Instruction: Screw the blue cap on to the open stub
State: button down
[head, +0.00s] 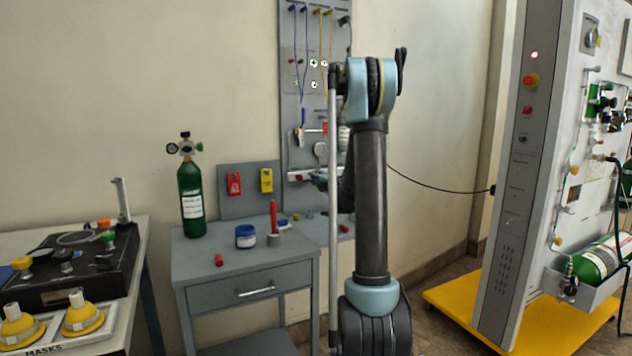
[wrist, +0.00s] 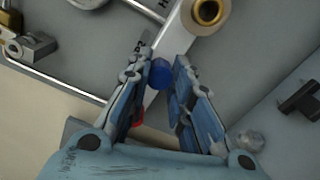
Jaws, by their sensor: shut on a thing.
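In the wrist view, the blue cap (wrist: 160,73) sits between the fingers of my gripper (wrist: 164,60), which is shut on it. A brass stub with a dark open mouth (wrist: 207,11) shows at the top edge of the wrist view, on a pale bar. The cap is apart from this stub, below and left of it in the picture. In the head view, my gripper (head: 322,180) is near the grey wall panel, mostly hidden behind my arm. The cap and the stub cannot be made out there.
The grey panel (head: 301,75) carries hoses and fittings. A grey drawer table (head: 205,262) holds a green cylinder (head: 191,195), a blue-and-white jar (head: 245,236) and small parts. In the wrist view, a metal rod (wrist: 60,78) and a block (wrist: 32,46) are at left.

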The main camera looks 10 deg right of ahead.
jog(key=shift+d, duration=0.25)
jog(key=shift+f+m, duration=0.1)
jog(key=shift+m, duration=0.6)
jog(key=c, duration=1.4)
grip_release()
jog(key=shift+c, duration=0.2)
jog(key=shift+a, duration=0.1)
jog(key=shift+s+d+n, duration=0.15)
jog(key=shift+s+n, duration=0.45)
jog(key=shift+n, duration=0.3)
jog(key=shift+s+d+n, duration=0.15)
jog(key=shift+s+n, duration=0.4)
jog(key=shift+n, duration=0.35)
